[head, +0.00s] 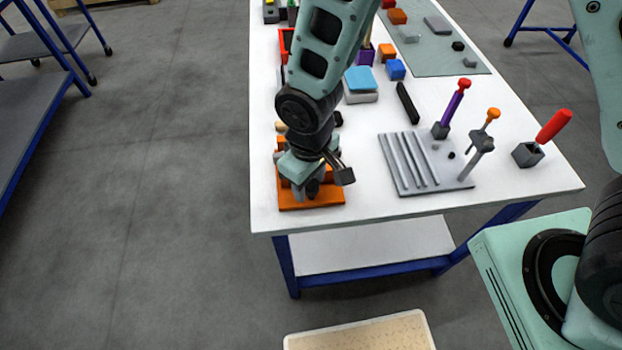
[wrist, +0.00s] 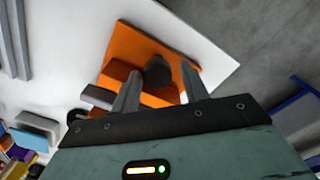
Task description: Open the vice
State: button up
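The orange vice (head: 331,199) sits at the front left corner of the white table. It also shows in the wrist view (wrist: 128,46), with upright orange blocks and a dark round knob (wrist: 157,72). My gripper (head: 313,187) is down over the vice and hides much of it in the head view. In the wrist view its two grey fingers (wrist: 160,71) are apart, one on each side of the knob. A gap seems to show between each finger and the knob. Whether the fingertips touch any part of the vice, I cannot tell.
A grey grooved plate (head: 405,172) lies right of the vice. Upright tools with red (head: 553,126) and orange handles stand at the table's right end. A black bar (head: 407,102) and a blue-topped block (head: 360,79) lie further back. The left table edge is close to the vice.

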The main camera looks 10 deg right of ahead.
aim_at(311, 183)
jog(key=shift+w+d, duration=0.15)
jog(key=m, duration=0.5)
jog(key=shift+m+p, duration=0.3)
jog(key=shift+m, duration=0.1)
jog(key=m, duration=0.5)
jog(key=shift+r+m, duration=0.25)
jog(key=shift+m, duration=0.35)
notch_tip(311, 183, up, 17)
jog(key=b, duration=0.1)
jog(key=s+d+r+n, duration=0.1)
jog(key=s+d+n, duration=0.7)
jog(key=s+n, duration=0.3)
jog(key=shift+s+y, duration=0.3)
jog(key=shift+s, duration=0.25)
jog(key=shift+r+n, duration=0.1)
jog(key=shift+n, duration=0.2)
